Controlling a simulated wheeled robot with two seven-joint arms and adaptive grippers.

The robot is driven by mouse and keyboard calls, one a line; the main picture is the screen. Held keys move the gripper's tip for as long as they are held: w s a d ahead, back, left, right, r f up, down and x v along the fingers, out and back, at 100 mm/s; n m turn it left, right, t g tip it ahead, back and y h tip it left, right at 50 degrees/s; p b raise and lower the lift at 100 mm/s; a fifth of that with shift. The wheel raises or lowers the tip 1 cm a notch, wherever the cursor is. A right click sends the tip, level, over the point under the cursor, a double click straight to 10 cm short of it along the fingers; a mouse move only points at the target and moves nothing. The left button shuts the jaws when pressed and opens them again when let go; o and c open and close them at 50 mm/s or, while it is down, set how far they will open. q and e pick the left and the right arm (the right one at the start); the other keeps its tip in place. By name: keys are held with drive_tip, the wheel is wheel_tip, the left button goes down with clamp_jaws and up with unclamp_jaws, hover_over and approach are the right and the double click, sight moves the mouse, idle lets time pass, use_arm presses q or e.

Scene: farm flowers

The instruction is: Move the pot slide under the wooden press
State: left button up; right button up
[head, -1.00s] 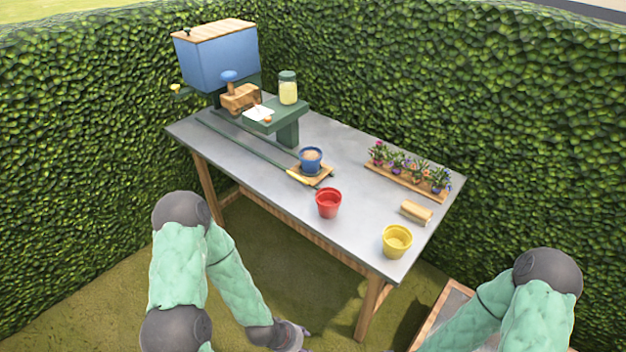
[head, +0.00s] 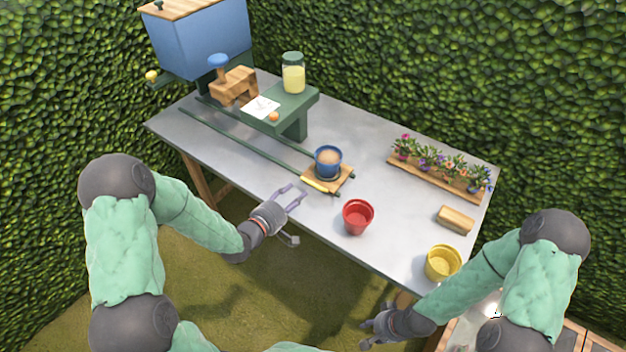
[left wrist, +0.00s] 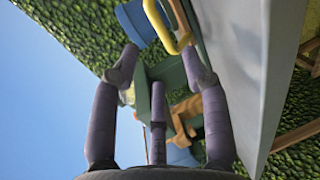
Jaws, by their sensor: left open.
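The pot slide (head: 341,184) is a small wooden plate with a yellow handle (head: 314,185), at the near end of two green rails. A blue pot (head: 328,160) filled with brown soil stands upright on it. The wooden press (head: 234,84) with a blue knob is at the far left end of the rails. My left gripper (head: 291,196) is open and empty, at the table's front edge just left of the handle. The left wrist view shows the yellow handle (left wrist: 171,32) just beyond its spread fingers, apart from them. My right gripper (head: 366,333) looks open and empty, below the table's front right corner.
A red pot (head: 357,217) stands right of the slide, and a yellow pot (head: 443,263) at the near right corner. A flower tray (head: 436,174), a wooden block (head: 455,219), a green stand (head: 293,113) with a jar (head: 293,73), and a blue bin (head: 205,45) also stand there.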

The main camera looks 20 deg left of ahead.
sight(309, 183)
use_arm(q)
drive_tip(key=b+x, duration=0.2)
drive_tip(key=x, duration=0.7)
drive_tip(key=shift+a+f, duration=0.1)
clamp_jaws()
